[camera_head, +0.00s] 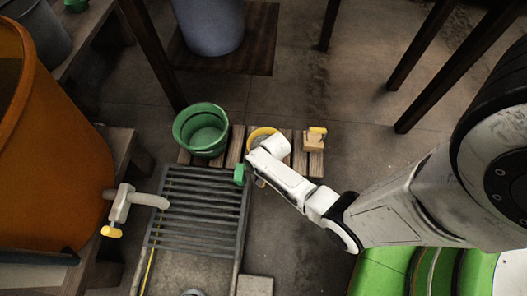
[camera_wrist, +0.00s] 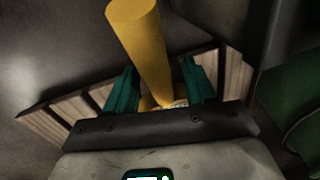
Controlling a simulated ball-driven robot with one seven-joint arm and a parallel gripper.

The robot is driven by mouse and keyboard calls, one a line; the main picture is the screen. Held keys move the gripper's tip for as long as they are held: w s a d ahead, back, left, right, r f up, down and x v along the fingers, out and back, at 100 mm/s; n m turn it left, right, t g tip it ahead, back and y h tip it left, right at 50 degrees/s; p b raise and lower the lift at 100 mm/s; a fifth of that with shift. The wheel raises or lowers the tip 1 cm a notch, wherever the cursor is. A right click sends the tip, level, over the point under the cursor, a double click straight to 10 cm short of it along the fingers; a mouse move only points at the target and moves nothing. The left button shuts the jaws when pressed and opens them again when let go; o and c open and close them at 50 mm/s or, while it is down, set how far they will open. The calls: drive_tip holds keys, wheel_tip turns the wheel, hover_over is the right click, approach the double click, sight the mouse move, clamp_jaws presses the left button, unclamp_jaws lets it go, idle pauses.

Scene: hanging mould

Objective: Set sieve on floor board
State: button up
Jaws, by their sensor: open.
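The sieve, a round thing with a yellow rim (camera_head: 259,132), shows over the slatted wooden floor board (camera_head: 237,147), partly hidden by my arm. It seems to rest on the board, but its contact is hidden. In the wrist view a thick yellow handle (camera_wrist: 139,40) runs between the green fingers of my gripper (camera_wrist: 160,88), with a gap to either side. My gripper (camera_head: 245,175) is open and low over the board's front edge. The board's slats also show in the wrist view (camera_wrist: 90,98) behind the fingers.
A green bucket (camera_head: 203,130) stands on the board's left end and a block with a yellow top (camera_head: 315,138) on its right end. A dark grate (camera_head: 200,215) lies in front. An orange barrel (camera_head: 50,160) with a tap (camera_head: 130,203) stands left. Open floor lies right.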

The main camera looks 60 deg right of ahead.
drive_tip(key=shift+r, duration=0.15)
drive_tip(key=s+a+r+n+p, duration=0.2)
drive_tip(key=r+n, duration=0.3)
drive_tip(key=r, duration=0.6)
drive_tip(key=s+a+r+n+p, duration=0.3)
drive_tip(key=s+a+r+n, duration=0.1)
drive_tip(key=r, duration=0.7)
drive_tip(key=s+a+r+n+g+p, duration=0.1)
drive_tip(key=r+n, duration=0.4)
drive_tip(key=r, duration=0.6)
drive_tip(key=shift+s+a+r+n+h+p, duration=0.3)
drive_tip(key=shift+s+a+r+p, duration=0.1)
drive_tip(key=shift+s+a+p, duration=0.5)
drive_tip(key=shift+a, duration=0.15)
wheel_tip(320, 180, up, 32)
drive_tip(key=p, duration=3.1)
drive_tip(key=shift+p, duration=0.35)
